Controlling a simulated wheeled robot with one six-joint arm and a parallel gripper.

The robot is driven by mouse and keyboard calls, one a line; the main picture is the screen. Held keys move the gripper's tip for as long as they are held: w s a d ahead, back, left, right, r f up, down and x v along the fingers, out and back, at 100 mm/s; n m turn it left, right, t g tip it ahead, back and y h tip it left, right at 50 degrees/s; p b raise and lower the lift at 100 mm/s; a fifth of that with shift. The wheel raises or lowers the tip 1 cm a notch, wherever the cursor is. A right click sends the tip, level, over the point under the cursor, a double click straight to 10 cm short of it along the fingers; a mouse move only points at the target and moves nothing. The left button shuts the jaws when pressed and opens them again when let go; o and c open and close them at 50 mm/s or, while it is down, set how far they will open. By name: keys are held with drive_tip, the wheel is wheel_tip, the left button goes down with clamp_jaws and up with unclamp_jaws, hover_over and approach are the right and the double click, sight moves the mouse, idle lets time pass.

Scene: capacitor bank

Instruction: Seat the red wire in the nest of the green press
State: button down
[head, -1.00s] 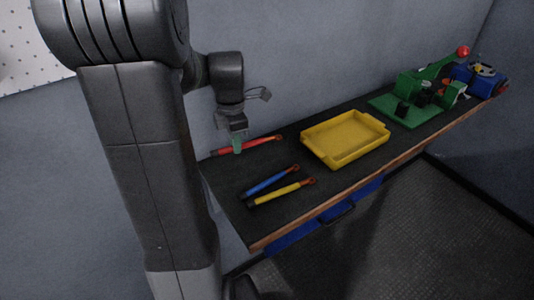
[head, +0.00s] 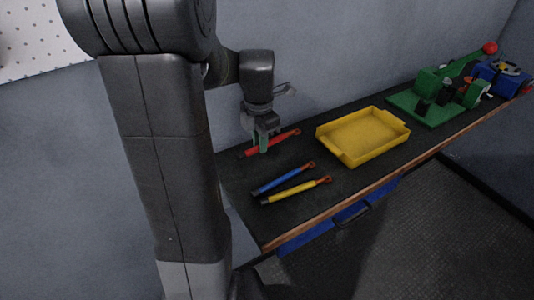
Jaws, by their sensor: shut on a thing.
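The red wire (head: 285,136) is at the back left of the dark bench, near the wall, with its lug end pointing right. My gripper (head: 262,146) points down and is shut on the red wire toward its left part. The fingers hide a short stretch of the wire. I cannot tell whether the wire is clear of the bench top. The green press (head: 436,108) stands at the far right end of the bench, with a raised green lever and a red ball knob (head: 490,48). Its nest is too small to make out.
A yellow tray (head: 338,152) sits mid-bench between the wire and the press and looks empty. A blue wire (head: 283,178) and a yellow wire (head: 297,191) lie at the front left. A blue device (head: 507,77) stands beyond the press. The wall (head: 330,50) runs behind the bench.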

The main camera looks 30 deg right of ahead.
sight(261, 165)
drive_tip(key=shift+f, duration=2.65)
drive_tip(key=shift+f, duration=0.1)
drive_tip(key=shift+f, duration=0.15)
drive_tip(key=c, duration=1.4)
unclamp_jaws()
wheel_tip(261, 165, up, 14)
drive_tip(key=shift+s+f, duration=0.1)
